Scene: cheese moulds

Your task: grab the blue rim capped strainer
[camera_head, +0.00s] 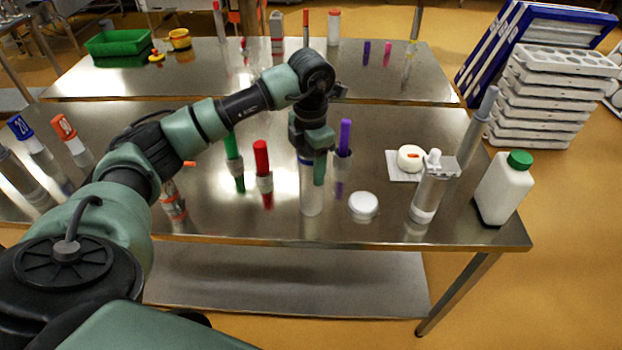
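My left gripper (312,158) points down over the near steel table, at the top of a pale upright cylinder (311,198). A finger shows in front of the cylinder's upper right side. The gripper hides the cylinder's top, so I cannot tell for sure whether it is the blue rim capped strainer, or whether the fingers touch it. A blue-topped cylinder (20,128) marked with a number stands at the left, beside an orange-topped one (63,127). My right gripper is not in view.
Red (261,158), green (231,146) and purple (345,138) marker-like items stand close around the gripper. A white round lid (363,205), a metal cylinder (428,193) and a green-capped white bottle (504,188) are to the right. Stacked white trays (545,104) stand beyond the table.

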